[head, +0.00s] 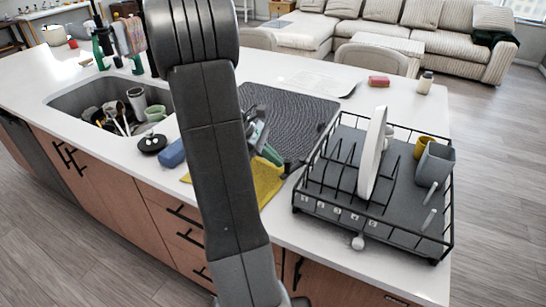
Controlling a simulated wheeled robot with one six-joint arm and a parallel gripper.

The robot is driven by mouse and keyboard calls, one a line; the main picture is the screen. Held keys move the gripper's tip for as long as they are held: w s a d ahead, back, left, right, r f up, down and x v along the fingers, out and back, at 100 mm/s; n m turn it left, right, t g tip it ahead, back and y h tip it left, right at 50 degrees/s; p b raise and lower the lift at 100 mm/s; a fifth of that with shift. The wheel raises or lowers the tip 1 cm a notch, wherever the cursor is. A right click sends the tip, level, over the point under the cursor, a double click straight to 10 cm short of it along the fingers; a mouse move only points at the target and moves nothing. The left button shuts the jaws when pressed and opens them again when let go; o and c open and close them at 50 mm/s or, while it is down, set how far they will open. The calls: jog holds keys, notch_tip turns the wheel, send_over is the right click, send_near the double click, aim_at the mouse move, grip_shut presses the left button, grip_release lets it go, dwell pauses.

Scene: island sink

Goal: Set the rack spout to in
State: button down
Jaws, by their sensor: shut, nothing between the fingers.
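The dish rack (312,207) is a black wire frame with a dark grey tray, at the right end of the white island counter. A small pale round-ended spout (358,242) shows at the lower front edge of the rack, near its middle. It seems to stick out past the edge; its exact turn is too small to tell.
The rack holds a white plate (372,155), a grey cup (434,164) and a yellow cup (421,147). A dark ribbed mat (300,115) and yellow cloth (265,182) lie left of it. The sink (75,100) is farther left. Bare counter lies in front of the rack.

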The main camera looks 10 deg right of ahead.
aim_at(280, 178)
jog(key=shift+s+d+n+t, duration=0.3)
jog(key=shift+s+n+t, duration=0.4)
jog(key=shift+s+n, duration=0.15)
jog(key=shift+s+d+n+t+b, duration=0.2)
jog(key=shift+s+n+t+b, duration=0.1)
jog(key=shift+n+t, duration=0.25)
jog(key=shift+s+d+n+t+b, duration=0.2)
jog(key=shift+s+n+t, duration=0.15)
jog(key=shift+n, duration=0.25)
jog(key=shift+w, duration=0.2)
